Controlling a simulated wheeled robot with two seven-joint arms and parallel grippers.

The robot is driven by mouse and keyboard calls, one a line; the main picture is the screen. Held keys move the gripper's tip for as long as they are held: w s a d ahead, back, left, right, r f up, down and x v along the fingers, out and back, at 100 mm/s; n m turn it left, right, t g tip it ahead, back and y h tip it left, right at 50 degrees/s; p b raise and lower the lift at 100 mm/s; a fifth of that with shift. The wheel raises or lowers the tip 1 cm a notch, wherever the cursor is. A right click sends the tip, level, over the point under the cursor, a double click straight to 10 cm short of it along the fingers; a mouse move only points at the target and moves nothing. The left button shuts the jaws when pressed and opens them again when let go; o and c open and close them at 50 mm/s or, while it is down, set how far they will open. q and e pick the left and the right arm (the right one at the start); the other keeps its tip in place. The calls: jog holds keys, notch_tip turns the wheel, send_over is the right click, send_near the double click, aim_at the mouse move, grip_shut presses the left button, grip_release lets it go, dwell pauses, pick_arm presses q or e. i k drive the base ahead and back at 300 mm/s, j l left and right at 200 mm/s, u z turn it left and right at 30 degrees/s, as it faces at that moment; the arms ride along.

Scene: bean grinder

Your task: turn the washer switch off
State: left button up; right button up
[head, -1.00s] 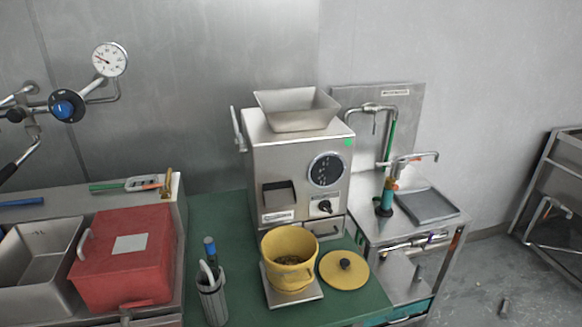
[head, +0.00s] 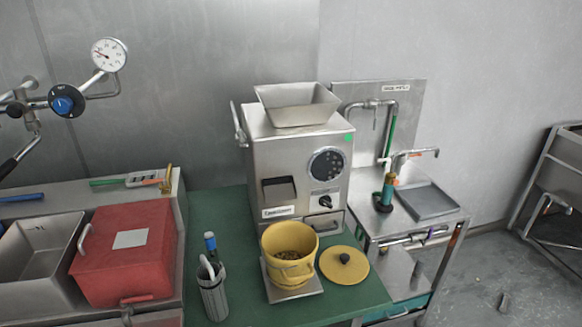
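A steel wash stand (head: 440,222) with a tap (head: 408,155), upright pipes and a shallow tray (head: 425,201) stands right of the green table. A small handle or valve with a purple part (head: 430,235) sits on a pipe along its front edge. A green and orange upright fitting (head: 386,191) stands at its left. I cannot tell which part is the washer switch or how it is set. The steel grinder (head: 297,165) beside it has a black knob (head: 325,201) below a round dark dial. Neither of my grippers is in view.
A yellow pot (head: 289,266) of beans stands on a square plate on the green table (head: 215,235); its yellow lid (head: 344,265) lies right of it. A red box (head: 125,250) and a tool holder (head: 212,292) are left.

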aim_at(326, 201)
jog(key=k+l+u, duration=0.1)
jog(key=l, duration=0.35)
jog(key=l+u, duration=0.15)
jog(key=l, duration=0.3)
jog(key=k+l+u, duration=0.1)
jog(key=l, duration=0.3)
jog(key=k+l+u, duration=0.15)
jog(key=l, duration=0.25)
jog(key=k, duration=0.05)
